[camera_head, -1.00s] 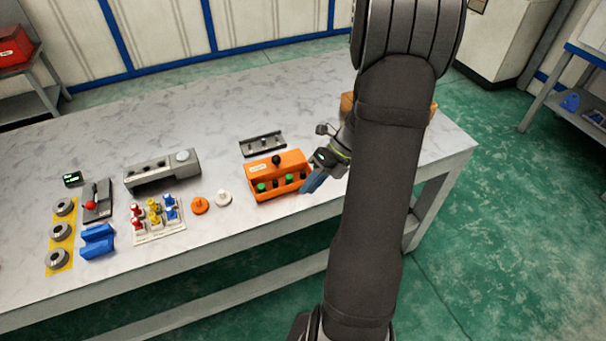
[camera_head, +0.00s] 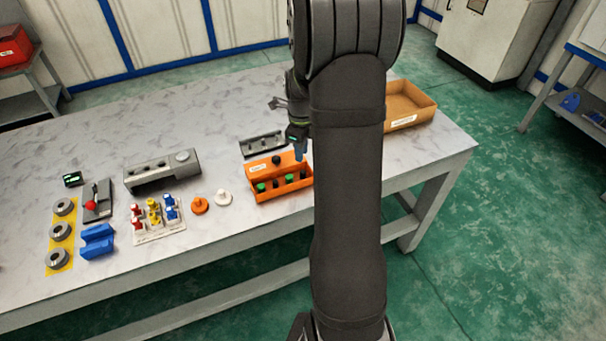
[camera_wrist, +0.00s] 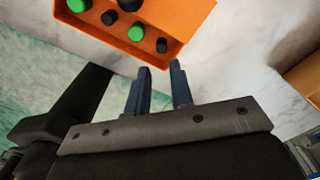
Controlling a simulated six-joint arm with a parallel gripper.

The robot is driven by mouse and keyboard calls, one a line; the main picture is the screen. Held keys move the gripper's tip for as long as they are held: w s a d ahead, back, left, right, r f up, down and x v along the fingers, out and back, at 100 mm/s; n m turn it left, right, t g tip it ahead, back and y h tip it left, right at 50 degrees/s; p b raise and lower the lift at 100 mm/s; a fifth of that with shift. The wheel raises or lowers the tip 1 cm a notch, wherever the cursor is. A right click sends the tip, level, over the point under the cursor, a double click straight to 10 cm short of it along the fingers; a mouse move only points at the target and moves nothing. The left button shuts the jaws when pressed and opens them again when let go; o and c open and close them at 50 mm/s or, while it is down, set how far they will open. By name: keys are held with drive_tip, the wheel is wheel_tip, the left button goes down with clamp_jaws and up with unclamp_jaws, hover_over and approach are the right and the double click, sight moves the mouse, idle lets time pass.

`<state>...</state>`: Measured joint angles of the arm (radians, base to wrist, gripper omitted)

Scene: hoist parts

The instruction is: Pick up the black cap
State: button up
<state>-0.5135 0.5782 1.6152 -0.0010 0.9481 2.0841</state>
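An orange box (camera_head: 292,190) stands on the table. A black cap (camera_head: 276,160) sits on its upper part, beside a white label. Lower down, black caps and green caps (camera_head: 261,187) stand in a row. In the wrist view a small black cap (camera_wrist: 161,45) is at the box's near end, just beyond my fingertips. Another small black cap (camera_wrist: 109,17) lies farther left, and a larger black one is cut by the top edge. My gripper (camera_wrist: 160,68) is open and empty, its blue fingers apart. In the head view my gripper (camera_head: 299,152) is at the box's right end, partly hidden by my arm.
A dark grey rack (camera_head: 262,143) stands behind the orange box. A cardboard tray (camera_head: 425,106) is at the table's right end. A white cap (camera_head: 223,198), an orange cap (camera_head: 199,205) and a grey block (camera_head: 150,174) are to the left. The table's back is bare.

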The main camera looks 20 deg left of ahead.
drive_tip(key=shift+w+d+f, duration=0.1)
drive_tip(key=shift+f, duration=1.9)
drive_tip(key=shift+d+f, duration=0.1)
drive_tip(key=shift+f, duration=1.9)
clamp_jaws()
